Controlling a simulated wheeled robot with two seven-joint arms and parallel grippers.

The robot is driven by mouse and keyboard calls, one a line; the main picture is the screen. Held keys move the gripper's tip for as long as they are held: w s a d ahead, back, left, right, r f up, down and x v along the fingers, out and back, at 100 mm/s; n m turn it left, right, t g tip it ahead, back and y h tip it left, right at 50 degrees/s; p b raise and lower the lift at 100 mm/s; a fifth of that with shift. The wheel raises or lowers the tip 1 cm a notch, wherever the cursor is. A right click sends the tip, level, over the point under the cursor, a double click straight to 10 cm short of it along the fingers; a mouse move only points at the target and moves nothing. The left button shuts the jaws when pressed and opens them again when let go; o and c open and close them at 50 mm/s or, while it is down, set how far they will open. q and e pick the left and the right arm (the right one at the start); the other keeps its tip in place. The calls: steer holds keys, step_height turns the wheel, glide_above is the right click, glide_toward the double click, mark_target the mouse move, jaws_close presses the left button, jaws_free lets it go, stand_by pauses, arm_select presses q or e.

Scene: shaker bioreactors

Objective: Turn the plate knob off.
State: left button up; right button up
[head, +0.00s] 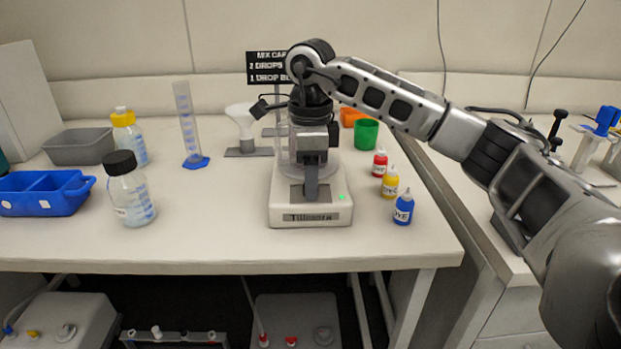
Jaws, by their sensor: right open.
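The plate (283,210) is a white-grey stirrer-type device with a name label on its front edge. It stands near the front middle of the bench, and a small green light (340,197) shows at the right of its sloped front panel. A clear vessel stands on it, mostly hidden behind my right arm. My right gripper (311,192) points down over the middle of the front panel and is open. Its fingers cover the spot in front of the vessel, so the knob is hidden and I cannot tell whether they touch it. My left gripper is out of view.
Red (380,163), yellow (390,183) and blue (403,208) dye bottles stand right of the plate, near a green cup (366,133). A black-capped bottle (130,192), blue tray (45,207) and graduated cylinder (187,125) stand left. Bench between bottle and plate is clear.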

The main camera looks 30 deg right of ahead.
steer(key=shift+f, duration=0.3)
steer(key=c, duration=1)
